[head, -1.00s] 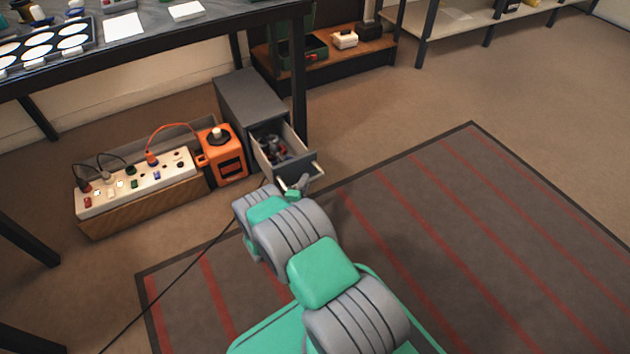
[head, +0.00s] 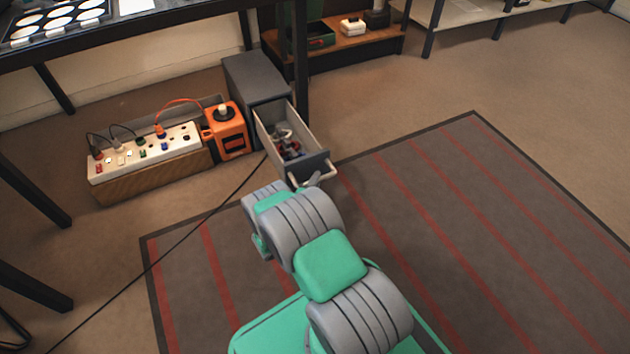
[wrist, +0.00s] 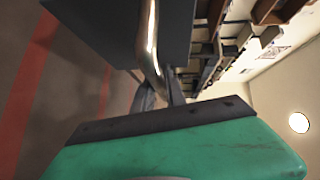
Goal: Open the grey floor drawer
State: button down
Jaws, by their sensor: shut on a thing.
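The grey floor drawer (head: 309,166) is pulled well out of its grey cabinet (head: 256,78) under the workbench. Several small parts (head: 287,146) lie inside the drawer. A pale bar handle (head: 329,171) is fixed across its front. My gripper (head: 313,179) is at the handle, in front of the drawer, and is partly hidden by my arm. In the wrist view, the fingers of my gripper (wrist: 163,92) are shut on the shiny metal handle (wrist: 150,45), with the dark drawer front (wrist: 110,25) beside it.
An orange box (head: 225,135) and a white power strip (head: 145,150) on a wooden block stand left of the cabinet. A dark bench leg (head: 301,75) rises beside the cabinet. A striped mat (head: 450,220) covers clear floor to the right. A black cable (head: 160,252) crosses the floor.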

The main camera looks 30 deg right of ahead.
jog(key=c, duration=1.4)
grip_release()
jog(key=shift+s+d, duration=0.1)
jog(key=shift+d, duration=0.05)
jog(key=shift+o, duration=0.2)
jog(key=p+v, duration=0.2)
jog(key=v, duration=0.5)
jog(key=shift+s+a+p, duration=0.25)
jog(key=shift+a+p, duration=0.1)
jog(key=shift+p, duration=0.05)
